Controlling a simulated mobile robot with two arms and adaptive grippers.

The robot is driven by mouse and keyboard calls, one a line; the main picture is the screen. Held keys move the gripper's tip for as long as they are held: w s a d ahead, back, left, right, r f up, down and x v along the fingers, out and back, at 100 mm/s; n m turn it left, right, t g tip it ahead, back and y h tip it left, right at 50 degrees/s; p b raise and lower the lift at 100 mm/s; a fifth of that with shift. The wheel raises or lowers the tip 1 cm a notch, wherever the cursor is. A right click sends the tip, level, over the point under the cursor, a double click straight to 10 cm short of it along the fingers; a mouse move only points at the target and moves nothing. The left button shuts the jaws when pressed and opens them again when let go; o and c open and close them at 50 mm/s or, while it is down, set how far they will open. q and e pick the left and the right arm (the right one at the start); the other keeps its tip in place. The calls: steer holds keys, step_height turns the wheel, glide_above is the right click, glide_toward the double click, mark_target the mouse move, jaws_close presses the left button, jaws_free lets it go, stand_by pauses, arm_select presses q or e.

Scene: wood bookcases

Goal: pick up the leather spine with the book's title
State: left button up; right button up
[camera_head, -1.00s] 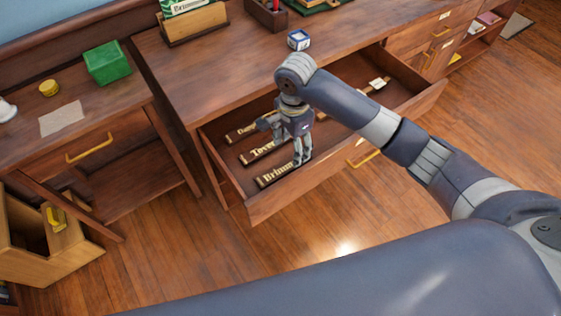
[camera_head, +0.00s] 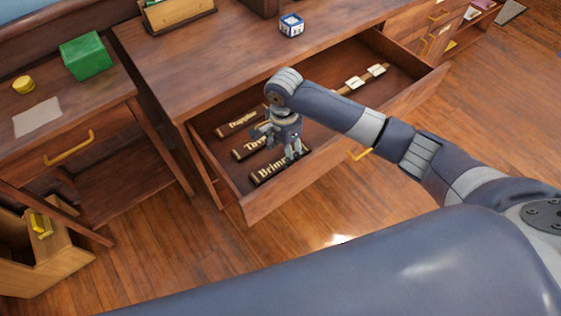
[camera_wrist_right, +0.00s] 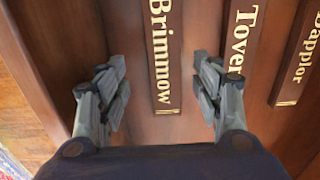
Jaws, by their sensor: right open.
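Several dark leather spines with cream lettering lie in the open drawer. The nearest, "Brimmow", shows in the head view (camera_head: 268,172) and in the right wrist view (camera_wrist_right: 162,55). Beside it lie a spine starting "Tover" (camera_wrist_right: 242,40) and one starting "Dapplor" (camera_wrist_right: 299,60). My right gripper (camera_head: 280,145) is over the drawer's left part. In the wrist view its fingers (camera_wrist_right: 160,95) are spread to either side of the end of the Brimmow spine, apart from it; the right finger partly covers the Tover spine. My left gripper is not in view.
The drawer (camera_head: 300,185) is pulled out, its front wall along the near side. Slim pieces with pale tags (camera_head: 355,83) lie at its right end. A small blue-and-white cube (camera_head: 291,25) stands on the desk edge. A green box (camera_head: 85,56) is on the left table.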

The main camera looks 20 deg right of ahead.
mark_target(281, 161)
steer(key=f, duration=0.4)
steer(key=shift+w+a+f, duration=0.2)
steer(key=shift+a+f, duration=0.1)
steer(key=shift+f, duration=0.05)
steer(key=c, duration=1)
steer(key=shift+r, duration=0.1)
